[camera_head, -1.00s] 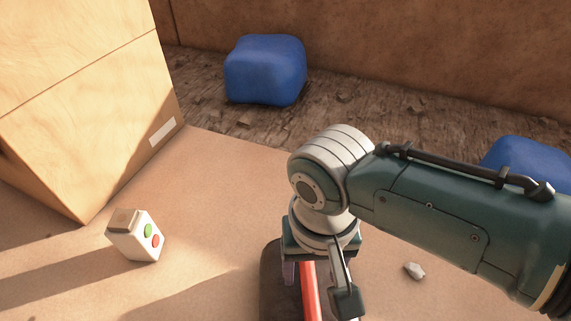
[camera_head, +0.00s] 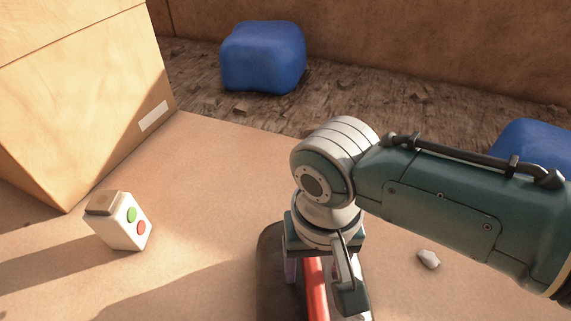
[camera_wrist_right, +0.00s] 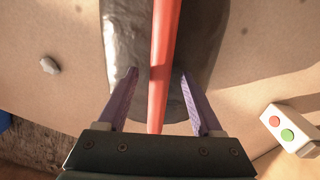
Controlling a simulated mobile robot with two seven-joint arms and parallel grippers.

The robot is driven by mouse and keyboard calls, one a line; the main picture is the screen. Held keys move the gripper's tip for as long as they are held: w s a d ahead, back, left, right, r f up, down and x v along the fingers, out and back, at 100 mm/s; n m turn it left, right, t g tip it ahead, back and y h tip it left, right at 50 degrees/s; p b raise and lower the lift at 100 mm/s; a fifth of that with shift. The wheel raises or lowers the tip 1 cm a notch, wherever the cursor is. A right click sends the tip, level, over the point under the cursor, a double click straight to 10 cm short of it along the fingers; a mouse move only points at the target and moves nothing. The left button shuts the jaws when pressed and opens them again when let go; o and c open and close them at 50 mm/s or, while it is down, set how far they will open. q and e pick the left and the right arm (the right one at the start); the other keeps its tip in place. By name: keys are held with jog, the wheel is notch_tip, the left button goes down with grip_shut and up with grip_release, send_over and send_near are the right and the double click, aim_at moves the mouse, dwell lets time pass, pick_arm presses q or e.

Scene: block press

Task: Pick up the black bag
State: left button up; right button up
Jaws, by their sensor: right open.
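The black bag (camera_head: 270,262) lies on the sandy floor at the bottom of the head view, partly hidden by my right arm and cut off by the frame edge. In the right wrist view it is a dark, shiny bag (camera_wrist_right: 125,50) with a red strip (camera_wrist_right: 164,50) running lengthwise across it. My right gripper (camera_wrist_right: 158,72) is open above the bag, with its two purple fingers on either side of the red strip. I cannot tell whether the fingers touch the bag. The red strip also shows below the wrist in the head view (camera_head: 315,290). My left gripper is out of view.
A white box with green and red buttons (camera_head: 122,222) stands on the floor at left, near a large wooden crate (camera_head: 90,90). Blue blocks (camera_head: 263,57) (camera_head: 535,150) lie on the rough ground beyond. A small stone (camera_head: 428,259) lies right of the bag.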

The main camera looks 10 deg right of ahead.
jog(key=shift+f, duration=0.25)
dwell(0.4)
grip_shut()
dwell(0.4)
dwell(0.9)
